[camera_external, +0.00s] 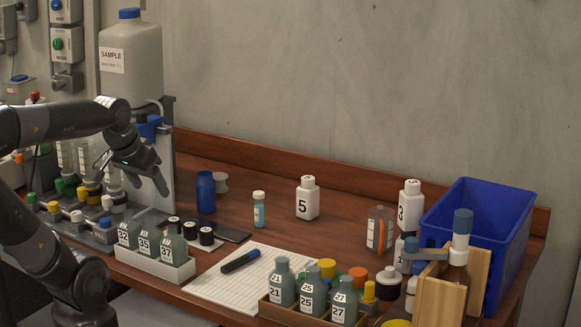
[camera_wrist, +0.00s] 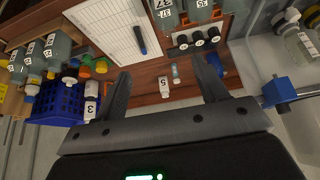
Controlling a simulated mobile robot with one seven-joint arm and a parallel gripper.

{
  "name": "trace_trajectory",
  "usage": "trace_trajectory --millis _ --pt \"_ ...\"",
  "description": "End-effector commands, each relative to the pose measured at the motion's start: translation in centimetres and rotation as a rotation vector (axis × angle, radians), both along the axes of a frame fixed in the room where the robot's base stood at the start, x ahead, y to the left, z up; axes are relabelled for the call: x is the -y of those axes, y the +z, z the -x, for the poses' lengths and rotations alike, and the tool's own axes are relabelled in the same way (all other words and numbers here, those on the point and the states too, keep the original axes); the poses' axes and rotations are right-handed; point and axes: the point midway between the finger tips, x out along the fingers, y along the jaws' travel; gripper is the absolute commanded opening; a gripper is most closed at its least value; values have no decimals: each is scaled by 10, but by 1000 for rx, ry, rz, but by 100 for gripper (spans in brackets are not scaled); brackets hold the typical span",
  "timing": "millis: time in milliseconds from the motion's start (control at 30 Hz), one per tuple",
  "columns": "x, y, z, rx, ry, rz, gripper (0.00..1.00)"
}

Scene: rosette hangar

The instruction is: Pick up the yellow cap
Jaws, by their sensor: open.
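Several yellow caps show, and I cannot tell which one the task means. In the external view a yellow round cap (camera_external: 327,268) sits behind the numbered grey-green bottles at the front right. Another yellow lid (camera_external: 396,323) is cut off by the bottom edge. In the wrist view a yellow cap (camera_wrist: 86,60) shows at the left, beside an orange one. My gripper (camera_external: 135,176) is open and empty, raised above the left side of the table, far from these caps. Its spread fingers also show in the wrist view (camera_wrist: 165,72).
A blue crate (camera_external: 463,192) stands at the right, with a wooden holder (camera_external: 438,300) before it. White bottle 5 (camera_external: 307,199), a blue bottle (camera_external: 205,191) and a paper sheet with a marker (camera_external: 240,261) occupy the middle.

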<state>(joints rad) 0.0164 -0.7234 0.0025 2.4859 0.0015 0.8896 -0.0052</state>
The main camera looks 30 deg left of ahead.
Motion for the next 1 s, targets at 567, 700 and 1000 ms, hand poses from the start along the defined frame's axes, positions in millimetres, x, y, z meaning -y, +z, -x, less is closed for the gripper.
trace_trajectory --millis 567,700,1000 --pt "101 -26 -146 -61 -189 15 66" --pt "139 -47 -178 -73 -236 11 66" --pt "229 -107 -227 -93 -336 -11 66"
